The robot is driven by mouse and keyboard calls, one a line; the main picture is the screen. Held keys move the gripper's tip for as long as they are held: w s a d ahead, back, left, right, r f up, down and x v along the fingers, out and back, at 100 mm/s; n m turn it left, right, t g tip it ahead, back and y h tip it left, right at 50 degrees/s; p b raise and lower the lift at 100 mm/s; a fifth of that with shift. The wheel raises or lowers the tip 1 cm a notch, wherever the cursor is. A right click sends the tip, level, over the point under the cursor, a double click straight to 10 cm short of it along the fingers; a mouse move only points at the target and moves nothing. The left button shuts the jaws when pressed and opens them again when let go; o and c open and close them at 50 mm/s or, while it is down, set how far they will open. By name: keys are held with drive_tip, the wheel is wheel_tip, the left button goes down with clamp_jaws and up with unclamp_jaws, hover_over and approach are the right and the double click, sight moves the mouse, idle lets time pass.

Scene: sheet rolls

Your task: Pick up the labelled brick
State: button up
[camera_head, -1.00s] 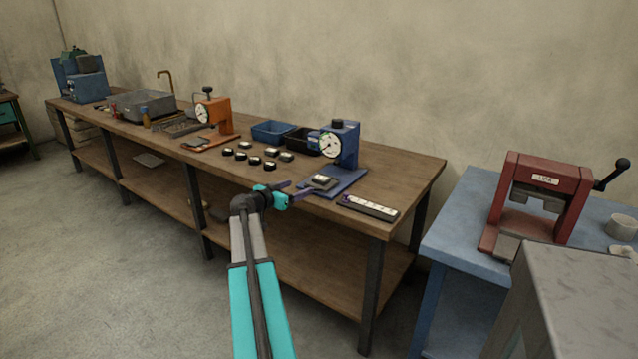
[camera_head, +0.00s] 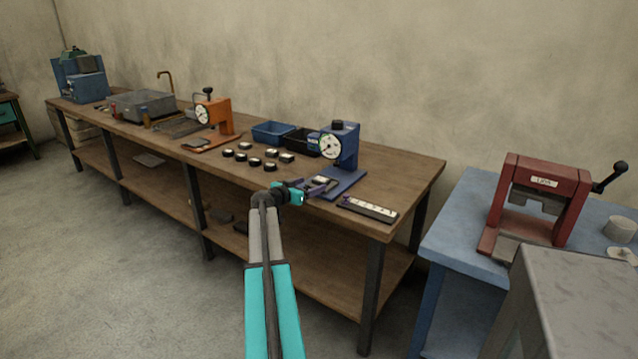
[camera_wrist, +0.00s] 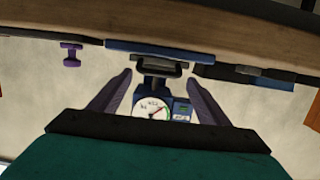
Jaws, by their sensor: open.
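A dark brick with a pale label on top (camera_head: 321,181) sits on the base plate of the blue dial stand (camera_head: 345,158). My gripper (camera_head: 322,187) is open, with its purple fingers close to this brick in the head view; contact cannot be told. The wrist view is upside down. In it my two fingers (camera_wrist: 160,88) are spread apart, and the dark brick (camera_wrist: 158,67) shows between them, with the stand's dial (camera_wrist: 153,105) below. The label cannot be read.
Several small dark pieces with pale tops (camera_head: 255,161) lie left of the stand. A blue bin (camera_head: 273,132) and a black bin (camera_head: 302,142) stand behind them. A dark strip with pale squares (camera_head: 368,209) lies right. An orange press (camera_head: 215,118) is further left.

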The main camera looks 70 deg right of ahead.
sight(317, 181)
drive_tip(key=shift+s+d, duration=0.1)
drive_tip(key=shift+d, duration=0.15)
drive_tip(key=shift+d, duration=0.1)
drive_tip(key=shift+p+x, duration=0.8)
drive_tip(key=shift+x, duration=1.75)
drive_tip(key=shift+r, duration=0.1)
drive_tip(key=shift+c, duration=0.2)
drive_tip(key=c, duration=1.2)
drive_tip(key=shift+r, duration=0.2)
